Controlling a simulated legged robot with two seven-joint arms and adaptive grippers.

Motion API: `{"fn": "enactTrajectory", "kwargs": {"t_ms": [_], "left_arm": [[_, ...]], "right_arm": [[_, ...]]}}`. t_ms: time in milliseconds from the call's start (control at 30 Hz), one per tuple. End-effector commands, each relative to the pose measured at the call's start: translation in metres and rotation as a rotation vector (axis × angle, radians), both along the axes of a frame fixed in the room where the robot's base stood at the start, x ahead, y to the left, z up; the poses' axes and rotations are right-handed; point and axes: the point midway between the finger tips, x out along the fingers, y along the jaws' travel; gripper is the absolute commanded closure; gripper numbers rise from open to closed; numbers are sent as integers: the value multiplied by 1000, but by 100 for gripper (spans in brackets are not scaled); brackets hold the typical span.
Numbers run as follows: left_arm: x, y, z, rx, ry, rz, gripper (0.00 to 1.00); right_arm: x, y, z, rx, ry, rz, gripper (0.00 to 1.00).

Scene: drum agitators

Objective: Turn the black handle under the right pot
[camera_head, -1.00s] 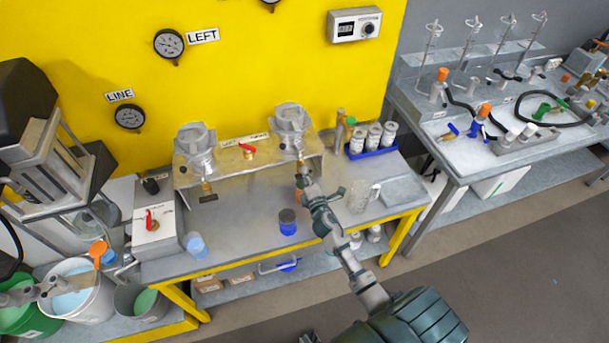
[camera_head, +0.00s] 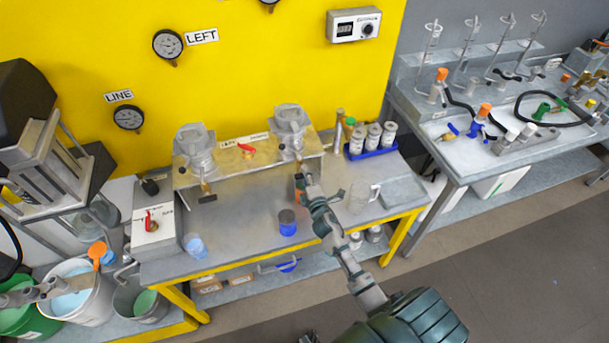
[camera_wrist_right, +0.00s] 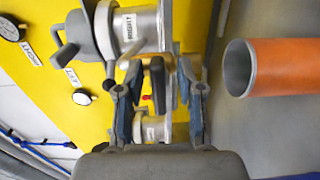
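The right pot (camera_head: 290,121) is a grey metal vessel on a raised stand at the back of the bench. In the right wrist view the pot (camera_wrist_right: 138,30) shows its "RIGHT" label. The black handle (camera_wrist_right: 157,82) under it appears between the fingers of my right gripper (camera_wrist_right: 158,105). The fingers are open, one on each side of the handle; I cannot tell whether they touch it. In the head view my right gripper (camera_head: 312,192) is below the right pot and largely covers the handle. A small dark piece at the bottom edge may be my left gripper (camera_head: 309,338).
An orange cup (camera_wrist_right: 283,67) is close to the right gripper. A blue-and-grey cup (camera_head: 287,224), a clear beaker (camera_head: 359,204) and a blue rack of canisters (camera_head: 372,150) stand on the bench. The left pot (camera_head: 194,147) has its own black handle. Bare bench lies in front of it.

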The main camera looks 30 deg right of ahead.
Motion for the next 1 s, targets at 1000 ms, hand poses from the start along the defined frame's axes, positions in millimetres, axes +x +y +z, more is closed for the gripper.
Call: {"fn": "enactTrajectory", "kwargs": {"t_ms": [1000], "left_arm": [[0,1,0,1,0,0,12]], "right_arm": [[-115,27,-2,1,2,1,61]]}}
